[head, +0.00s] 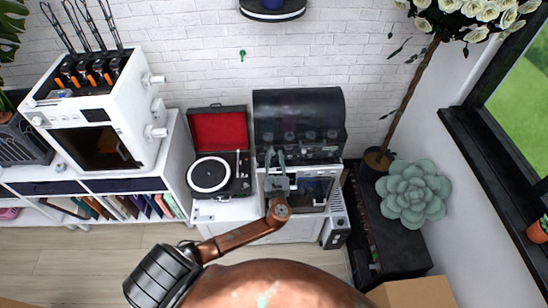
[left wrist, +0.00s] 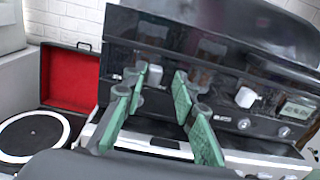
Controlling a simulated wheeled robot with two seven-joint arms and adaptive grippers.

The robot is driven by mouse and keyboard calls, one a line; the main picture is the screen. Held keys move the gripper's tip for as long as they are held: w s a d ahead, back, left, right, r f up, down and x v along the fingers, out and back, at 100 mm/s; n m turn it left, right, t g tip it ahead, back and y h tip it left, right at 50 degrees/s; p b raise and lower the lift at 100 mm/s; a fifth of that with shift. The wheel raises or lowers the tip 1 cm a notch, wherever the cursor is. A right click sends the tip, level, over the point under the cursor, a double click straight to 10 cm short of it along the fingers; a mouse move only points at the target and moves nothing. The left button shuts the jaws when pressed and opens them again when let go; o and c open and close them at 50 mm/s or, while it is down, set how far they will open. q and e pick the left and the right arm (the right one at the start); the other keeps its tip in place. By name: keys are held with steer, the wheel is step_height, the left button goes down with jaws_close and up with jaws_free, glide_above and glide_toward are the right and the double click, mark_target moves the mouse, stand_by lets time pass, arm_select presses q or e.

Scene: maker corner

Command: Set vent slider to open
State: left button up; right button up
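A black machine with a dark curved hood (head: 298,105) stands against the back wall; its front panel fills much of the left wrist view. On that panel are a white block-like control (left wrist: 152,75) on the left and another white block (left wrist: 246,97) on the right. Round knobs (left wrist: 283,131) and a small display (left wrist: 298,108) sit nearby. I cannot tell which control is the vent slider. My left gripper (head: 274,157) is in front of the panel; in the left wrist view its green-padded fingers (left wrist: 156,88) are apart and empty. My right gripper is not in view.
A record player (head: 210,175) with a red-lined open lid stands just left of the machine. A white machine with a dark window (head: 105,150) is farther left. A potted tree (head: 376,160) and a large succulent (head: 412,192) stand to the right. The floor (head: 90,260) at left is clear.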

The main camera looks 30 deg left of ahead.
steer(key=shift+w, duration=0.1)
arm_select(q)
steer(key=shift+a, duration=0.1)
steer(key=shift+s, duration=0.1)
steer(key=v, duration=1.2)
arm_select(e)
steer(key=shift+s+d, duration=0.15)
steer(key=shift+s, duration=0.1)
